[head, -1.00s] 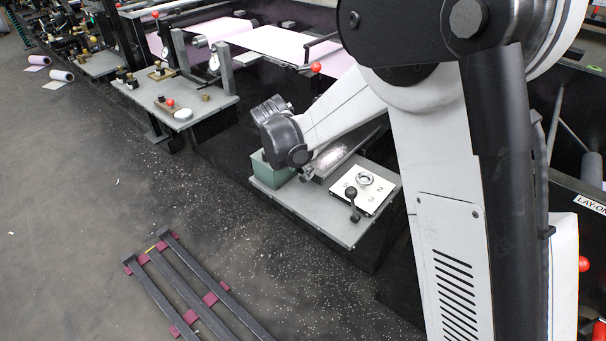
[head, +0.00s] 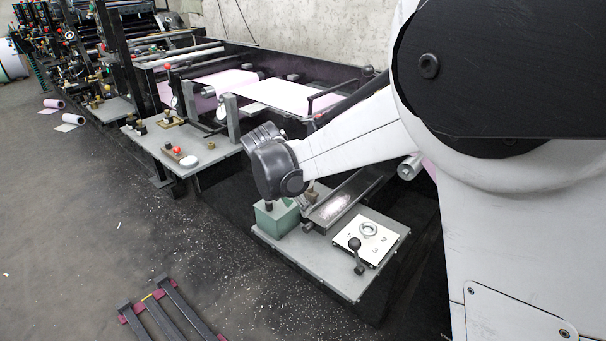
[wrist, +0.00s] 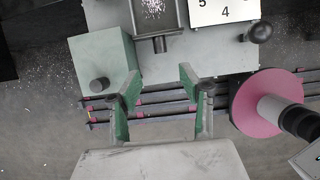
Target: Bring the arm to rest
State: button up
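My gripper (wrist: 158,78) shows in the wrist view with its two green-lined fingers spread apart and nothing between them. It is over the floor side of a grey machine table (wrist: 205,50), by a green box (wrist: 103,62). In the head view my arm reaches left from the right side, and its dark wrist joint is above the green box (head: 277,218).
A white numbered plate (head: 369,238) with a black-knobbed lever (head: 355,244) sits on the table, beside a metal tray (head: 345,199). In the wrist view, a pink roll (wrist: 262,103) is close right of my gripper. A dark rack (head: 165,318) lies on otherwise open floor.

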jog(key=s+d+r+m+t+y, duration=0.1)
jog(key=s+d+r+m, duration=0.55)
jog(key=d, duration=0.25)
jog(key=s+d+r+m+y, duration=0.1)
jog(key=s+d+r+m, duration=0.45)
jog(key=d+m, duration=0.2)
jog(key=s+d+m+t, duration=0.2)
jog(key=s+d+m, duration=0.8)
jog(key=s+m, duration=0.4)
jog(key=shift+s+m+t+y+p, duration=0.3)
jog(key=shift+s, duration=0.4)
